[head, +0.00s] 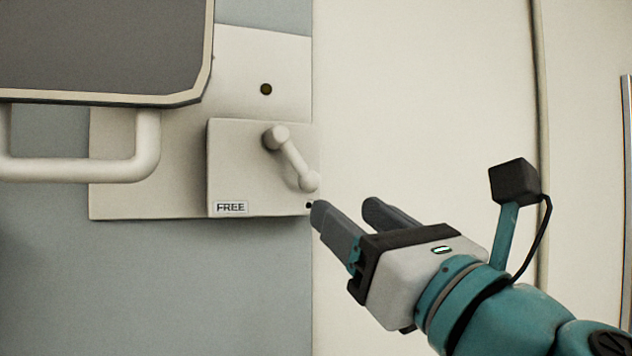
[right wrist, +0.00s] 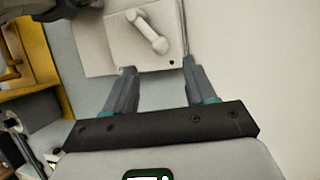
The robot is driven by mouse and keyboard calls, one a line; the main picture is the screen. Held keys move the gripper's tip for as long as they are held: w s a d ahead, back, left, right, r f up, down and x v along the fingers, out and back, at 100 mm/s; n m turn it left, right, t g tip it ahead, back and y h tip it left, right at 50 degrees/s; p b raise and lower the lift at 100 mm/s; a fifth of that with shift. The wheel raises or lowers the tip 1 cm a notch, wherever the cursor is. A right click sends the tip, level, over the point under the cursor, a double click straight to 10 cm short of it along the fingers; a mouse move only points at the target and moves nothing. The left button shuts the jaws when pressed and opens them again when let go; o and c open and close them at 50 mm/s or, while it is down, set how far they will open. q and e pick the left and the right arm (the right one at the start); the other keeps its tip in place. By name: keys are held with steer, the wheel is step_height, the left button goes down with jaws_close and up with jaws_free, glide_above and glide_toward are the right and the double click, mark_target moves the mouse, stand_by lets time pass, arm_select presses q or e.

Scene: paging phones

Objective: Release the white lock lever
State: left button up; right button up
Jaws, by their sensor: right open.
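The white lock lever (head: 291,160) sits on a white box with a "FREE" label (head: 231,207) at its lower left. The lever slants down to the right from its pivot, with a round knob at its lower end. It also shows in the right wrist view (right wrist: 148,34), ahead of the fingers. My right gripper (head: 345,208) is open and empty, just below and right of the knob in the head view. In the right wrist view its fingers (right wrist: 157,72) point toward the box's lower edge, apart from the lever. My left gripper is not in view.
A dark panel with a pale rim (head: 100,45) and a white bar handle (head: 80,168) are at the upper left. A dark round spot (head: 266,89) is above the box. A plain pale wall panel (head: 430,90) is to the right.

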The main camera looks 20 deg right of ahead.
mark_target(316, 183)
steer(key=p+x, duration=0.1)
steer(key=x, duration=0.7)
steer(key=shift+d+p, duration=0.1)
steer(key=shift+p, duration=0.2)
steer(key=shift+w+a+r, duration=0.1)
steer(key=shift+w+a, duration=0.15)
steer(key=shift+s+d, duration=0.1)
steer(key=shift+s, duration=0.1)
steer(key=shift+d, duration=0.1)
steer(key=shift+c, duration=1.3)
jaws_close()
steer(key=shift+r, duration=0.1)
